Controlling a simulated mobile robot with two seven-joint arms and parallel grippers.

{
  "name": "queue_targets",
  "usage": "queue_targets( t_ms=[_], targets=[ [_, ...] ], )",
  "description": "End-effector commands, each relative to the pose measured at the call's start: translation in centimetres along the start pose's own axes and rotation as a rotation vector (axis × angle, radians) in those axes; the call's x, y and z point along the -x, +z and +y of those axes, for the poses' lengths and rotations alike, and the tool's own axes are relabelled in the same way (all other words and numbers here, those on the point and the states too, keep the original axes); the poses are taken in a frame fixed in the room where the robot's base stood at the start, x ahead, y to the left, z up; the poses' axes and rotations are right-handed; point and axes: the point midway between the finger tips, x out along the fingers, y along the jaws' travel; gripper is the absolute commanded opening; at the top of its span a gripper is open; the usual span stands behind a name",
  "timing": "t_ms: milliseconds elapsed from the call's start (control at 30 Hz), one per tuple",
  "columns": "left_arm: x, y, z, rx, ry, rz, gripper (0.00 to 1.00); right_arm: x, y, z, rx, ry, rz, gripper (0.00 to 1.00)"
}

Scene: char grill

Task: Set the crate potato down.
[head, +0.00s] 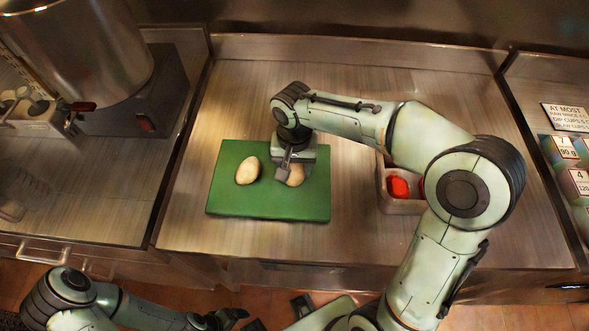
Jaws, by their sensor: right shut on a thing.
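My right gripper (288,176) is over the right part of a green board (232,206). It points down and is shut on a pale potato (296,177), which is partly hidden by the gripper. I cannot tell whether this potato touches the board. A second pale potato (248,171) lies on the board to the left, apart from the gripper. A small crate (400,207) stands to the right of the board, partly hidden by my right arm, with red things in it. My left arm is low at the left; its gripper's fingers are not clearly seen.
A large metal pot (80,50) stands on a dark unit at the upper left. White labelled boxes (565,152) and a sign (568,117) are at the right edge. The counter left of and behind the board is clear.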

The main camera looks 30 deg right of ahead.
Motion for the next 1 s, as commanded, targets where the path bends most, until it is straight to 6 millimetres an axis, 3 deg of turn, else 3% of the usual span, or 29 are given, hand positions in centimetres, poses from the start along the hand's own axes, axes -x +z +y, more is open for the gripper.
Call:
queue_targets(
  t_ms=[100, 533, 567, 600, 633, 1000],
  targets=[
    [-0.2, 0.1, -0.1, 0.001, -0.001, -0.001, 0.84, -1.4, 0.0, 0.1, -0.001, 0.001, -0.001, 0.22],
    [-0.6, 0.2, -0.3, 0.001, -0.001, -0.004, 0.84, -1.9, 0.1, 0.0, -0.001, 0.000, 0.000, 0.22],
    [-0.6, 0.2, -0.3, 0.001, -0.001, -0.003, 0.84, -1.9, 0.0, 0.0, -0.001, 0.000, -0.001, 0.62],
    [-0.5, 0.2, -0.3, 0.001, -0.001, -0.003, 0.84, -1.9, 0.0, 0.0, -0.001, 0.000, 0.000, 0.76],
    [-0.5, 0.2, -0.3, 0.001, -0.001, -0.003, 0.84, -1.9, 0.0, 0.0, -0.001, 0.000, 0.000, 0.82],
    [0.0, 0.0, 0.0, 0.000, 0.000, 0.000, 0.84, -1.2, 0.0, 0.0, -0.001, -0.001, 0.001, 0.82]
  ],
)
